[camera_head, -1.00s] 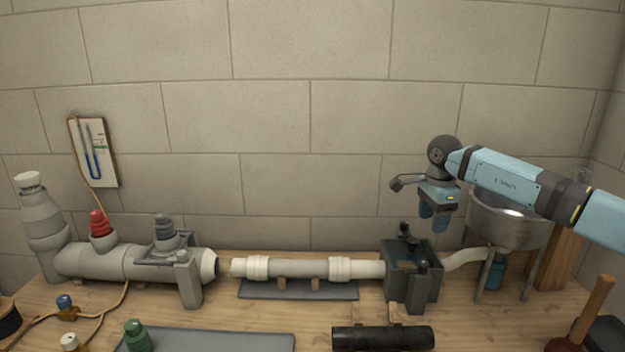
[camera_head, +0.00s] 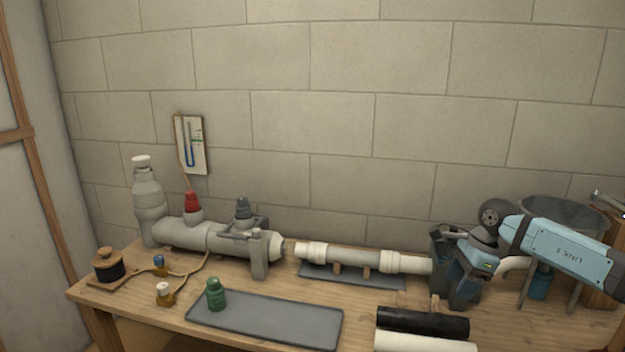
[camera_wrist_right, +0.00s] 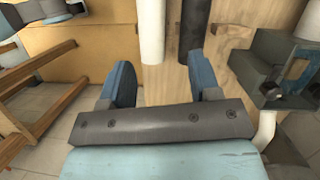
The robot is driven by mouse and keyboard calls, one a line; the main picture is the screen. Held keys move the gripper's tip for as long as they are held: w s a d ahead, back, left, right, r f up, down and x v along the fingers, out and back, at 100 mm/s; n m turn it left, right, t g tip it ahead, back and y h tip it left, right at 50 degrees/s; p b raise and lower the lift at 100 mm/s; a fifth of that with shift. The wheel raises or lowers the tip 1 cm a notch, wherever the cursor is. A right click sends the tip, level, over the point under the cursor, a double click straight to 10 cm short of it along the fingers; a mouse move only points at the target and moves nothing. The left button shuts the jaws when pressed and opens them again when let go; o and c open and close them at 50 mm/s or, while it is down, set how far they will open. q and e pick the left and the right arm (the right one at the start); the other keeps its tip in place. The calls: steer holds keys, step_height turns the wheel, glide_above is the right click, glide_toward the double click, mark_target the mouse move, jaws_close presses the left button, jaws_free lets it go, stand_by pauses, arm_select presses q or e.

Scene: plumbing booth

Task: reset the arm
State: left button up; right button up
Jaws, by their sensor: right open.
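My right arm comes in from the right in the head view, and its right gripper (camera_head: 466,284) hangs in front of the dark clamp block at the right end of the pipe. In the right wrist view the gripper (camera_wrist_right: 160,85) shows two blue fingers spread apart with nothing between them. Beyond the fingers lie a white cylinder (camera_wrist_right: 152,30) and a black cylinder (camera_wrist_right: 192,28) on the wooden bench, apart from the fingers. My left gripper is in neither view.
The bench (camera_head: 160,305) carries a grey pipe (camera_head: 350,258), a fitting with a red cap (camera_head: 193,205), a green bottle (camera_head: 215,295) on a grey mat (camera_head: 275,322), and a metal basin (camera_head: 565,214) at the right. A gauge board (camera_head: 191,145) hangs on the wall.

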steer(key=s+a+f+m+t+y, duration=0.2)
steer(key=s+a+m+y, duration=0.35)
steer(key=a, duration=0.35)
steer(key=s+a+f+m+t+y, duration=0.25)
steer(key=s+a+m+y, duration=0.3)
steer(key=a, duration=0.35)
steer(key=s+a+f+m+t+y, duration=0.2)
steer(key=s+a+f+m+y, duration=0.15)
steer(key=a+m, duration=0.45)
steer(key=s+d+f+m+t+h, duration=0.2)
steer(key=s+d+f+m+h, duration=0.35)
steer(key=m, duration=0.45)
steer(key=s+d+f+m+t+h, duration=0.15)
steer(key=s+f+m+h, duration=0.25)
steer(key=s+f+m, duration=0.55)
steer(key=s+d+f+m+t+h, duration=0.1)
steer(key=s+d+f+m+h, duration=0.3)
steer(key=m, duration=0.8)
arm_select(q)
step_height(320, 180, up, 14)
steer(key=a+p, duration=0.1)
steer(key=p, duration=1.7)
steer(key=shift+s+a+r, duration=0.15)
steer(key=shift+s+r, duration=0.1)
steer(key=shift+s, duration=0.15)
arm_select(e)
steer(key=s+d+r+h, duration=0.1)
steer(key=s+d+r, duration=0.1)
steer(key=r, duration=1.3)
steer(key=shift+s, duration=0.55)
